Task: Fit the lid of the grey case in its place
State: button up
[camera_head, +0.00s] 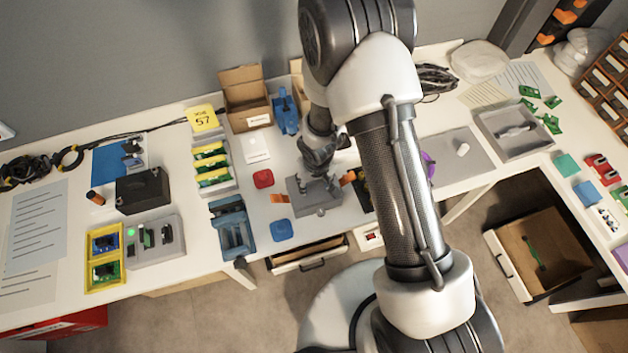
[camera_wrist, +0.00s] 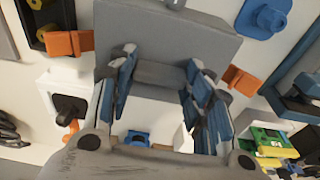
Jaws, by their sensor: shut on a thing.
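The grey case (camera_head: 301,205) stands near the front edge of the middle bench, between two orange tabs. In the wrist view the grey case (camera_wrist: 165,32) fills the upper middle. My gripper (camera_head: 318,172) is right above the case, tilted over its back part. In the wrist view its two fingers (camera_wrist: 163,72) are shut on a short grey bar, which looks like part of the lid (camera_wrist: 160,75). The fingers and my wrist hide most of the lid. I cannot tell whether it is seated or held just above the case.
Orange tabs (camera_head: 280,198) flank the case closely. A red piece (camera_head: 263,178) and a blue piece (camera_head: 281,230) lie to its left. A blue bin (camera_head: 232,228) stands farther left. A drawer (camera_head: 308,254) is open below the bench front. A grey tray (camera_head: 487,122) is at the right.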

jog(key=shift+f+b, duration=0.4)
jog(key=shift+f, duration=0.1)
jog(key=o, duration=1.2)
jog(key=shift+r, duration=0.1)
notch_tip(320, 180, up, 12)
jog(key=s, duration=0.1)
jog(key=shift+s+d, duration=0.25)
jog(key=shift+s, duration=0.1)
